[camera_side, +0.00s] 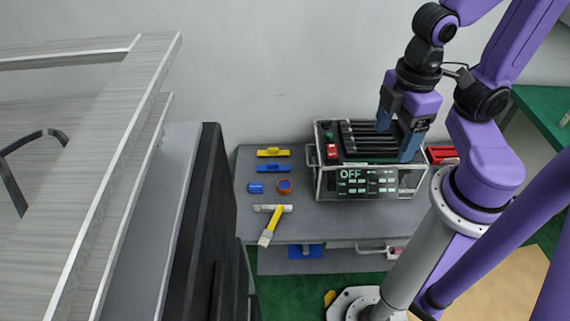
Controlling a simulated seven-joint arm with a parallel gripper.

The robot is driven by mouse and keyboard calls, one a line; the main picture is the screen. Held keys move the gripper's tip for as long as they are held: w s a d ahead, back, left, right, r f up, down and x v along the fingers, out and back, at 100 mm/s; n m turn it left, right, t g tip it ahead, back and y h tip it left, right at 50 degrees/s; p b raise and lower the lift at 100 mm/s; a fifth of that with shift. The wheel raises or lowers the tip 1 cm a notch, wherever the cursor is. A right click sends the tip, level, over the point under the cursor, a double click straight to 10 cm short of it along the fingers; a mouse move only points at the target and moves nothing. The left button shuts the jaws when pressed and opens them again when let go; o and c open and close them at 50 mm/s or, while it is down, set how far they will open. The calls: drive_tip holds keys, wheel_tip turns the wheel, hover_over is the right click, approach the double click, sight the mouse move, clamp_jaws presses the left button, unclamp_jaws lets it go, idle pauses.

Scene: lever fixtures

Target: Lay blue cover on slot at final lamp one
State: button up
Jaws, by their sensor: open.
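A blue cover (273,169), a flat bar with a raised middle, lies on the grey bench to the left of the caged device. The device (366,182) has a dark front with a lit "OFF" and several small pale green indicators. Its top (362,139) has several dark parallel bars or slots; which slot belongs to lamp one is too small to tell. My gripper (397,138) is open, fingers pointing down, over the right part of the device's top. It is apart from the blue cover. The gripper hides part of the slots.
A yellow cover (273,152) lies just behind the blue one. A red box (442,155) stands right of the device. A dark panel (205,220) rises at left.

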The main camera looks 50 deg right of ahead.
drive_tip(key=w+a+f+m+t+h, duration=0.25)
drive_tip(key=w+m, duration=0.35)
drive_tip(key=w, duration=0.8)
drive_tip(key=m, duration=1.5)
hover_over(273, 163)
drive_tip(key=s+a, duration=0.2)
wheel_tip(273, 163, down, 37)
drive_tip(key=shift+x, duration=3.4)
drive_tip(key=shift+d, duration=0.2)
drive_tip(key=c, duration=1.1)
